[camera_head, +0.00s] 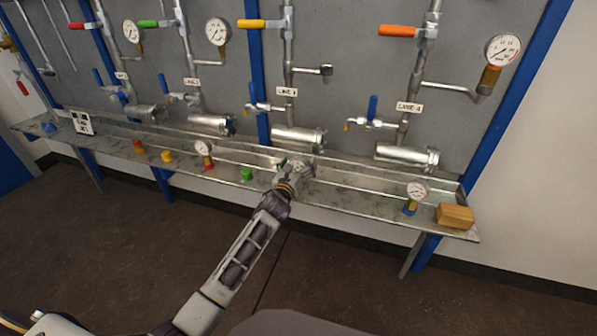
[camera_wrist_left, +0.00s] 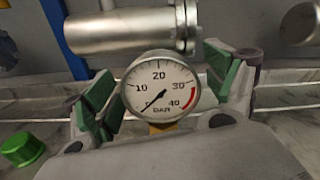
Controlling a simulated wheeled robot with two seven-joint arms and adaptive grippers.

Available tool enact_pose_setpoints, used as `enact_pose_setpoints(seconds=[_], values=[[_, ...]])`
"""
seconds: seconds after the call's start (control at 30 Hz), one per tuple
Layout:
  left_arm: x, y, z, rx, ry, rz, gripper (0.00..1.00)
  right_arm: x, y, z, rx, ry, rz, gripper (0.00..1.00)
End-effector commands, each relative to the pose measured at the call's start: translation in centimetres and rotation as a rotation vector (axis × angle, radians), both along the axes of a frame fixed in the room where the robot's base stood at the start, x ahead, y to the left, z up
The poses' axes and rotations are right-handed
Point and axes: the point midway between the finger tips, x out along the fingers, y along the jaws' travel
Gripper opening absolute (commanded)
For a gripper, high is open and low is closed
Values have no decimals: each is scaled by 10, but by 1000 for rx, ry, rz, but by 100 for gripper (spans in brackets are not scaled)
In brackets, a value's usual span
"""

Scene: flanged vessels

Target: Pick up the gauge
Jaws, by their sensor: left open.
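A round gauge (camera_wrist_left: 160,88) with a white dial marked up to 40 BAR, a red arc and a brass-coloured stem shows in the left wrist view. It stands between the green-padded fingers of my left gripper (camera_wrist_left: 155,92), which is open. A gap seems to show at the left finger; contact on the right I cannot tell. The side branch of LINE 3 (camera_head: 326,70) carries no gauge. My right gripper is not in view.
On the shelf (camera_head: 330,187) stand a green cap (camera_head: 246,173), a red-based gauge (camera_head: 204,149), a blue-based gauge (camera_head: 416,191) and a wooden block (camera_head: 455,216). A flanged vessel (camera_head: 298,137) lies just behind my left gripper. The floor in front is clear.

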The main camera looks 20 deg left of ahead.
Motion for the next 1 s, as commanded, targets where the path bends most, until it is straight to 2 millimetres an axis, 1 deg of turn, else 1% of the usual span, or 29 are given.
enact_pose_setpoints(seconds=[0.17, 0.43, 0.47, 0.9, 1.0], values=[[0, 0, 0, 0, 0, 0, 86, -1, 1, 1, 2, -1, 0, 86], [0, 0, 0, 0, 0, 0, 86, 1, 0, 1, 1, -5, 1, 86], [0, 0, 0, 0, 0, 0, 85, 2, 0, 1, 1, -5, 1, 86], [0, 0, 0, 0, 0, 0, 29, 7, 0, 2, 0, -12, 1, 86], [0, 0, 1, 0, -2, -1, 29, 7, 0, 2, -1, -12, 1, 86]])
